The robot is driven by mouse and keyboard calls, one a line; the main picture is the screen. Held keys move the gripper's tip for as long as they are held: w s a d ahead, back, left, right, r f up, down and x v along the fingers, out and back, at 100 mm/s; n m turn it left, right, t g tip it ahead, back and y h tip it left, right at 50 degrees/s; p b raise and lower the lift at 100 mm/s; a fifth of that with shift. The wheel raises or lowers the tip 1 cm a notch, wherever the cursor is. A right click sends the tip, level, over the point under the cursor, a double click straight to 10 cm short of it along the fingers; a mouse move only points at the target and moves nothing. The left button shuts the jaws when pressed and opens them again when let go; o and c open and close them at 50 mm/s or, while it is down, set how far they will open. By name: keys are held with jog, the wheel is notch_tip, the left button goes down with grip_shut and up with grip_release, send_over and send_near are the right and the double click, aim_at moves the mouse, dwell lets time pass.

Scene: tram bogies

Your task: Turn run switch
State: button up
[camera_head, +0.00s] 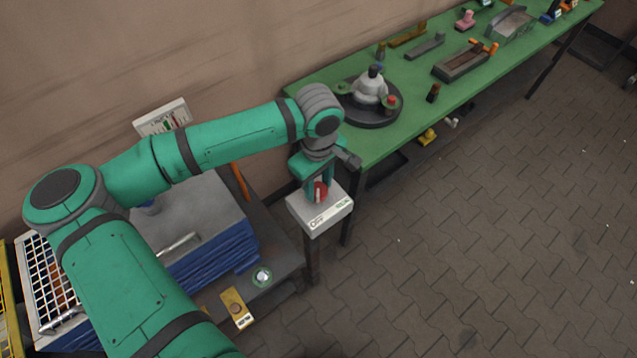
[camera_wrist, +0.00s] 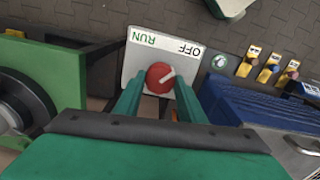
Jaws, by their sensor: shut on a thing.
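The run switch is a red round knob (camera_head: 320,194) with a white pointer mark, on top of a pale grey box (camera_head: 306,220). The box carries a white label with OFF and RUN in green and dark letters. In the wrist view the knob (camera_wrist: 158,80) sits between my two green fingers, and its white mark points up and right, toward the OFF side. My gripper (camera_head: 317,188) comes down from above and is shut on the knob. It also shows in the wrist view (camera_wrist: 158,92). The fingers hide the knob's sides.
A green workbench (camera_head: 400,144) with a dark round turntable (camera_head: 374,112) and several tools stands right of the switch. A blue stack with a grey top (camera_head: 205,215) lies on the left. Yellow tags (camera_head: 237,307) are in front of it. The paved floor on the right is clear.

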jog(key=shift+n, duration=0.3)
jog(key=n, duration=0.3)
jog(key=shift+w+n, duration=0.1)
jog(key=shift+n, duration=0.3)
jog(key=n, duration=0.3)
jog(key=shift+n, duration=0.3)
jog(key=n, duration=0.3)
jog(key=shift+n, duration=0.3)
jog(key=shift+r+n, duration=0.1)
jog(key=shift+n, duration=2)
jog(key=o, duration=1)
jog(key=shift+w, duration=0.1)
jog(key=shift+o, duration=0.2)
